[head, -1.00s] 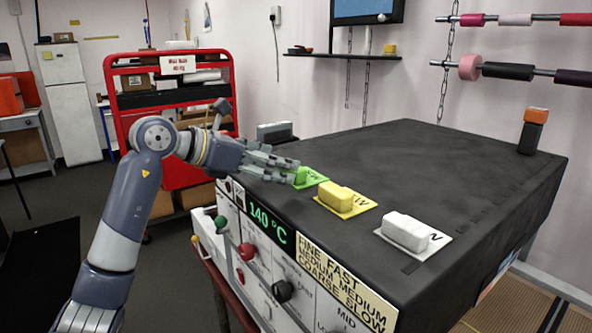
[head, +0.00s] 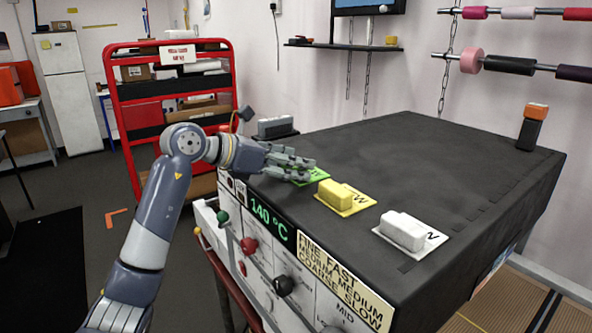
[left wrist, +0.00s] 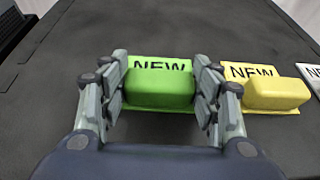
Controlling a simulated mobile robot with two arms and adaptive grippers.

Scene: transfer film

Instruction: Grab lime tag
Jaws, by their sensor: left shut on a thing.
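The lime tag (head: 316,174) lies on the black top of the machine, near its left front edge. In the left wrist view it shows as a green block on a flat green base (left wrist: 158,88) with the printed word "NEW" behind the block. My left gripper (head: 296,168) reaches in from the left, with its fingers on either side of the green block. The left wrist view shows both fingers (left wrist: 163,90) shut against the block's sides. In the head view the fingers hide most of the block. My right gripper is not in view.
A yellow tag (head: 343,196) lies just right of the lime one, and a white tag (head: 405,232) farther right. An orange-topped dark object (head: 532,127) stands at the far right. A grey box (head: 275,127) is behind my gripper. A red cart (head: 123,125) stands behind.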

